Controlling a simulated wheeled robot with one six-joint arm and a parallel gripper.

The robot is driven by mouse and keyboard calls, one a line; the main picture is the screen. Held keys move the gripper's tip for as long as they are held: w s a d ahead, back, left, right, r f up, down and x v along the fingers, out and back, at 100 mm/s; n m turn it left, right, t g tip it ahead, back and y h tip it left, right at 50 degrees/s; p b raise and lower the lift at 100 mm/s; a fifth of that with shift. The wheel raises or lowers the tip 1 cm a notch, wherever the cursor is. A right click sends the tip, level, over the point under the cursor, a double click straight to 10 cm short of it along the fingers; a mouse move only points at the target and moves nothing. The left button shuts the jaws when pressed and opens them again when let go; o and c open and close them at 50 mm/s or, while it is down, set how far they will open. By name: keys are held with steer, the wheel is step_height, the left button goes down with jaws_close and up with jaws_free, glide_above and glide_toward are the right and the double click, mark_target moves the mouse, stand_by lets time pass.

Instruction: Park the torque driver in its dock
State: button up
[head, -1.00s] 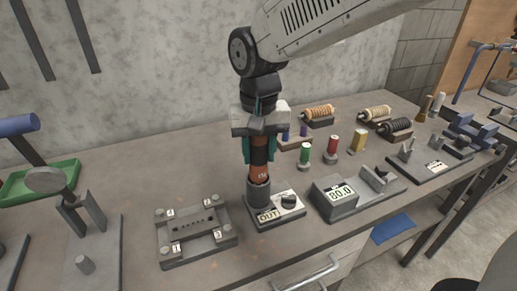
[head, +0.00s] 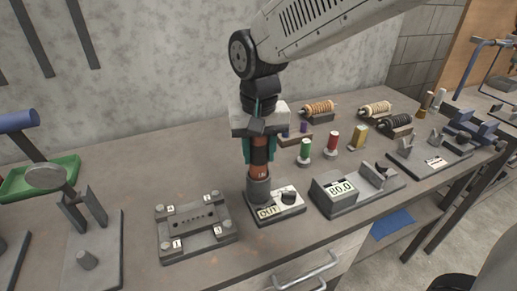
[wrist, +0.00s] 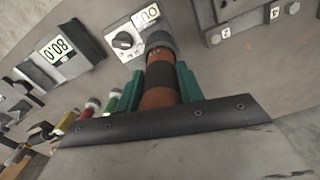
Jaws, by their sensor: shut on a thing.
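The torque driver (head: 260,173) is an upright orange-and-black cylinder, also in the wrist view (wrist: 160,77). My gripper (head: 260,150) is shut on its upper part, with one green finger pad on each side; the wrist view shows both pads (wrist: 160,84). At the driver's lower end is a grey cylinder (head: 258,191), standing at the left side of a small plate (head: 292,208) with a dark knob (head: 288,196) and a label reading OUT (head: 268,211). I cannot tell whether the driver's tip is seated inside the grey cylinder.
A grey fixture with numbered corners (head: 196,228) lies to the left. Green (head: 305,150), red (head: 331,144) and yellow (head: 358,136) pieces stand behind. A stand with a round disc (head: 46,178) is at far left.

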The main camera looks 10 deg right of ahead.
steer(key=shift+f, duration=0.35)
stand_by(0.3)
steer(key=o, duration=1.2)
steer(key=shift+c, duration=0.2)
step_height(320, 180, up, 7)
steer(key=shift+f, duration=0.1)
steer(key=shift+r, duration=0.45)
steer(key=s+d+f+t, duration=0.1)
steer(key=s+d+f, duration=0.1)
steer(key=s+d, duration=1.7)
steer(key=shift+d+m, duration=0.3)
steer(key=shift+d, duration=0.55)
